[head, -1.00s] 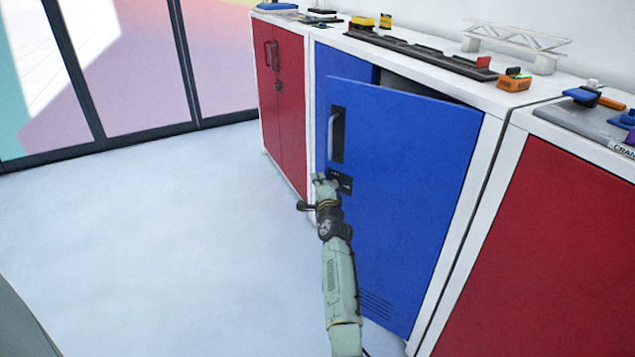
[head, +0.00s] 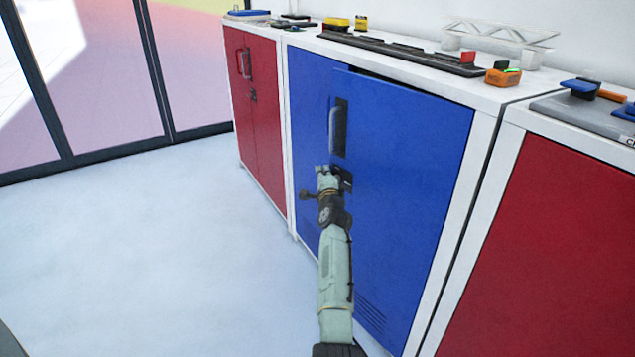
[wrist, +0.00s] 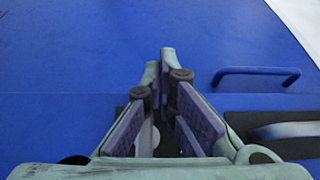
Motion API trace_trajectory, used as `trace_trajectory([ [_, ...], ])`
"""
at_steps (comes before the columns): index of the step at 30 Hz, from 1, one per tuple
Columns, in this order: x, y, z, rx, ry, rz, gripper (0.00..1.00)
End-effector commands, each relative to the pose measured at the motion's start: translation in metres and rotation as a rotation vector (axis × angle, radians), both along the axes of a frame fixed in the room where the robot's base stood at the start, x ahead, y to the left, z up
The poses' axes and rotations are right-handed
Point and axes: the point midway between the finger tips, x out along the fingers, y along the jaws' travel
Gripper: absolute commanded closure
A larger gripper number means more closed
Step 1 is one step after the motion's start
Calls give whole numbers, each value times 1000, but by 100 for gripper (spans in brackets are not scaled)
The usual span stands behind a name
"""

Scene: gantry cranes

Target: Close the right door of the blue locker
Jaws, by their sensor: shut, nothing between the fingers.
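The blue locker's right door (head: 410,150) stands slightly ajar, its free left edge proud of the left door (head: 307,110). A grey handle (head: 335,128) sits in a dark recess near that edge; a grey handle also shows at the right in the wrist view (wrist: 290,130). My gripper (head: 336,172) is shut and empty, just below that handle in the head view, at the door's free edge. Whether it touches the door I cannot tell. In the wrist view, my fingers (wrist: 166,65) lie before blue panels, with a blue handle bar (wrist: 255,72) to their right.
Red cabinets stand to the left (head: 260,130) and right (head: 555,240) of the locker. The white top (head: 400,75) carries a dark rail, a white truss model and small blocks. The pale floor (head: 150,250) at left is clear.

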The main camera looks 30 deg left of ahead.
Motion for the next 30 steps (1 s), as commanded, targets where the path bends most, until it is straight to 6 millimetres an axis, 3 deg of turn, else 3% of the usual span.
trace_trajectory([
  [9, 12, -5, -1, -1, -1, 4, 100],
  [30, 11, -7, 1, -1, 1, 1, 100],
])
